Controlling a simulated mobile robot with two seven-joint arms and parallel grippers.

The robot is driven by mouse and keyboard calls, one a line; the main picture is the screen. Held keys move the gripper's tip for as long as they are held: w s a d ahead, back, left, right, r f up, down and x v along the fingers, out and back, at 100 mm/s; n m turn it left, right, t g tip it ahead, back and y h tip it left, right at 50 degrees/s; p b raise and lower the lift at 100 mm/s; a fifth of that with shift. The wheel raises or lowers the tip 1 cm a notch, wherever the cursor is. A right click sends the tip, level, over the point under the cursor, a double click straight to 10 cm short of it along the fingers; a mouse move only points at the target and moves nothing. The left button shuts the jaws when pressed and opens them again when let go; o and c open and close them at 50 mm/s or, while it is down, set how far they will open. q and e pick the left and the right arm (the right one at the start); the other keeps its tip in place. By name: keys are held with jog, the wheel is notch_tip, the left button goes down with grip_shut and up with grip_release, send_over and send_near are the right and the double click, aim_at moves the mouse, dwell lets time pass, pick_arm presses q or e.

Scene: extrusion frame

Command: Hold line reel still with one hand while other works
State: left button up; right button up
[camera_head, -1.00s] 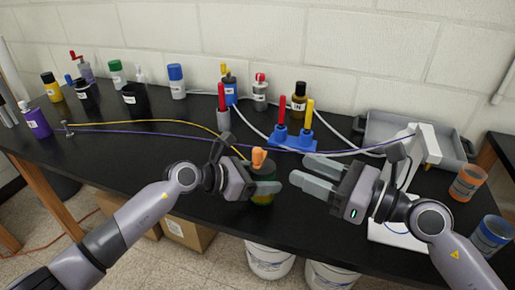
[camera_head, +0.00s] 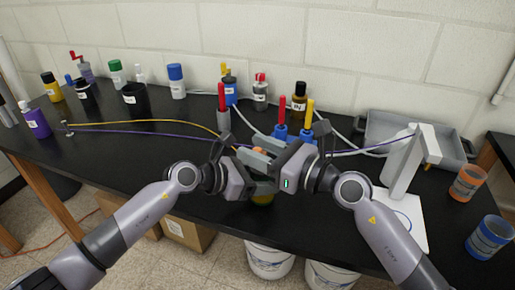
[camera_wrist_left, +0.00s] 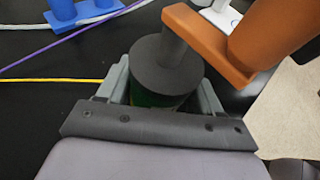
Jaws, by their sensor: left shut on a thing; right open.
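The line reel (camera_head: 262,200) stands at the front edge of the black table, mostly hidden by the grippers. My left gripper (camera_head: 264,186) is shut around the reel's body, with one finger on each side (camera_wrist_left: 160,92). My right gripper (camera_head: 255,157) is open, its fingers over the reel's top by the orange part. Contact there cannot be told. A yellow line (camera_head: 150,121) runs from the left toward the reel.
A blue holder (camera_head: 280,133) with red and yellow handles stands just behind the grippers. A purple line (camera_head: 150,134) and white cables cross the table. Bottles stand along the back. A white stand (camera_head: 404,165), a grey tray (camera_head: 460,143) and two cups (camera_head: 468,183) are at right.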

grip_shut()
jog(key=shift+n+g+y, duration=0.3)
jog(key=shift+n+g, duration=0.1)
jog(key=shift+d+f+n+g+y, duration=0.15)
jog(key=shift+n+g+y, duration=0.2)
jog(key=shift+g, duration=0.3)
jog(key=shift+d+n+g+y, duration=0.15)
jog(key=shift+n+g, duration=0.3)
jog(key=shift+g, duration=0.2)
jog(key=shift+w+d+n+g+y, duration=0.1)
jog(key=shift+d+n+g+y, duration=0.2)
jog(key=shift+n+g, duration=0.8)
jog(key=shift+s+d+n+g+y, duration=0.2)
jog(key=shift+n+g, duration=0.45)
jog(key=shift+g, duration=0.9)
jog(key=shift+w+d+n+g+y, duration=0.2)
jog(key=shift+d+n+g, duration=0.15)
jog(key=shift+n+g, duration=0.75)
jog(key=shift+g, duration=0.55)
